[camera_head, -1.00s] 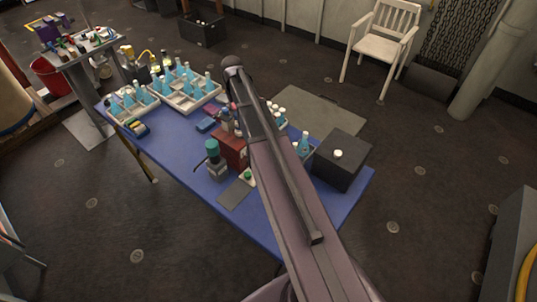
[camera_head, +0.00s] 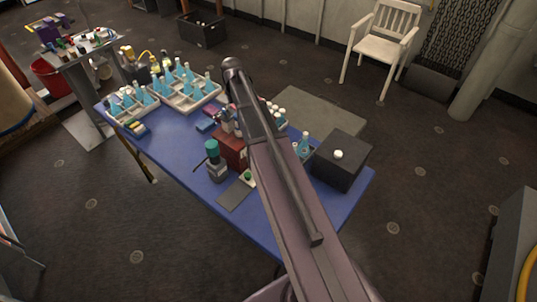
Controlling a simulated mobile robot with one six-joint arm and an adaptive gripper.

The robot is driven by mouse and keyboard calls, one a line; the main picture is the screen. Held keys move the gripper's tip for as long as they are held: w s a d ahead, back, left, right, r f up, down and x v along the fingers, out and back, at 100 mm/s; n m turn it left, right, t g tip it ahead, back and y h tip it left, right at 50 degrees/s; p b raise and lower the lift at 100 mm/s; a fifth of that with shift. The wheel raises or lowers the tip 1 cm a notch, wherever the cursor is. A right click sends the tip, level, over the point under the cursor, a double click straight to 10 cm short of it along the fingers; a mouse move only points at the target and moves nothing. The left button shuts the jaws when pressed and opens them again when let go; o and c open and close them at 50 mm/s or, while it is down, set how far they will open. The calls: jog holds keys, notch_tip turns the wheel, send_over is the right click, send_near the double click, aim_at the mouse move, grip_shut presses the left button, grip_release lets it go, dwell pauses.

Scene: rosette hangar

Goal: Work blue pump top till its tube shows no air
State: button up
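A grey bottle with a blue-green top (camera_head: 211,150) stands upright on the blue table, left of a red-brown block (camera_head: 232,150). It may be the pump, but I cannot make out a tube or any air in it. Small grey and bluish parts (camera_head: 227,118) show above the block, partly hidden by my arm; I cannot tell what they are. My arm crosses the middle of the picture and ends in a dark joint above the table. My gripper's fingers are hidden or too small to make out.
White trays (camera_head: 203,99) of blue-filled bottles stand at the table's far left. A dark box (camera_head: 341,160) with a white knob stands at the right, beside another blue bottle (camera_head: 304,143). A small grey mat (camera_head: 234,196) lies near the front edge.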

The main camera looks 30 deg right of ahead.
jog(key=shift+r, duration=0.1)
jog(key=shift+r+p, duration=3.45)
jog(key=shift+p, duration=0.1)
jog(key=shift+s, duration=0.2)
jog(key=shift+c, duration=0.2)
